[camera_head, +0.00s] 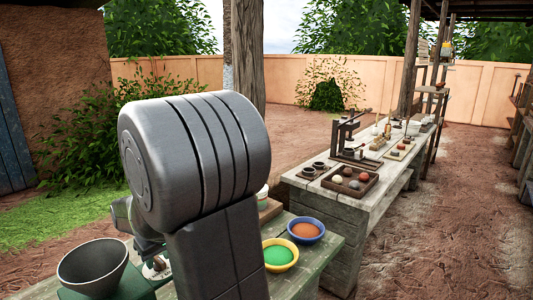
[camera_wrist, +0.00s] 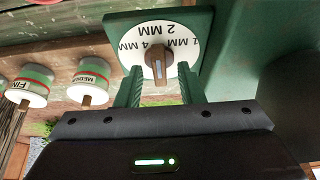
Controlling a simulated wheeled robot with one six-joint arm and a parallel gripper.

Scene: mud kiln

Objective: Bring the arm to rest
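My gripper (camera_wrist: 160,75) shows in the wrist view with its two green fingers apart. Between and just beyond the fingertips is a brown pointer knob (camera_wrist: 157,62) on a white round dial (camera_wrist: 135,42) marked 1, 2 and 4 MM. The fingers stand on either side of the knob, and I see a gap on both sides. The dial sits on a green plate (camera_wrist: 113,22). In the head view my bent arm fills the left middle and hides most of the gripper. A bit of the white dial (camera_head: 156,268) shows beside it.
A dark metal hopper (camera_head: 92,268) stands left of my arm. A yellow bowl of green powder (camera_head: 280,256) and a blue bowl of orange powder (camera_head: 306,231) stand right of it. Two labelled jars (camera_wrist: 30,84) (camera_wrist: 88,80) are near the dial. A long bench (camera_head: 350,205) with trays extends behind.

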